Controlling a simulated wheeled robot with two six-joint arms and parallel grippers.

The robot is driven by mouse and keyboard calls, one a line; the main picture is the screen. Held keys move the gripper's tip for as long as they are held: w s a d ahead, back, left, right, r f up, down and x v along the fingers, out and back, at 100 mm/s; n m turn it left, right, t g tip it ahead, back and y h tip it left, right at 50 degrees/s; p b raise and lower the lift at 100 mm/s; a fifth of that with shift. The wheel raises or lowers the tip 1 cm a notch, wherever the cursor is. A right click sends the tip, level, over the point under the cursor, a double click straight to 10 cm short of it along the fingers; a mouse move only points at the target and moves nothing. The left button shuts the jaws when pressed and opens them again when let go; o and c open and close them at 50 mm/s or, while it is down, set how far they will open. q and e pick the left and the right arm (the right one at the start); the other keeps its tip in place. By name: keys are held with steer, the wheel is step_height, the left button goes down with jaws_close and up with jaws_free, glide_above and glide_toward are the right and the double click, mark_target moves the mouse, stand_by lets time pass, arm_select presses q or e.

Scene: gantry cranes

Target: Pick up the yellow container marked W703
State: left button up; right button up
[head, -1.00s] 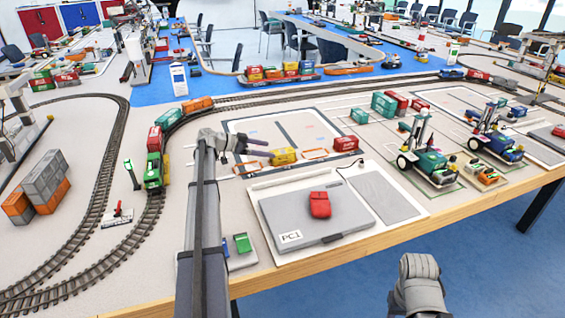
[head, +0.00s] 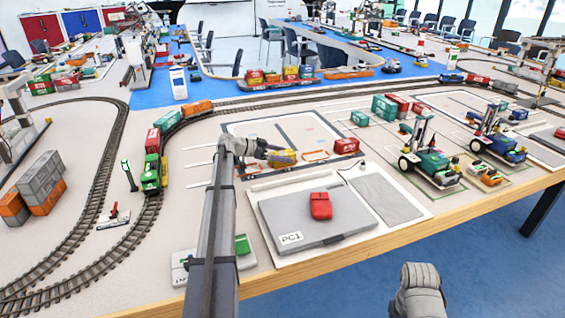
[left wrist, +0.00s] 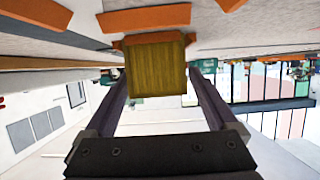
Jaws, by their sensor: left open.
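The yellow container (head: 284,160) lies in the marked yard behind the laptop, on or against an orange piece. My left gripper (head: 277,155) is at the container and partly covers it in the head view. In the left wrist view the container's ribbed yellow end (left wrist: 156,68) shows between the two dark fingers of my open left gripper (left wrist: 160,76). A gap shows beside the right finger; the left finger is close to the container, and I cannot tell whether it touches. The marking W703 is not readable.
A red container (head: 346,146) stands just right of the yellow one, near an orange frame (head: 315,155). The grey laptop (head: 290,225) with a red object (head: 321,206) lies in front. A train (head: 152,165) on curved track is to the left.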

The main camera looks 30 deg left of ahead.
mark_target(283, 153)
arm_select(q)
steer(key=shift+c, duration=0.3)
jaws_close()
stand_by(0.5)
steer(key=shift+r, duration=0.15)
step_height(283, 153, up, 10)
steer(key=p, duration=1)
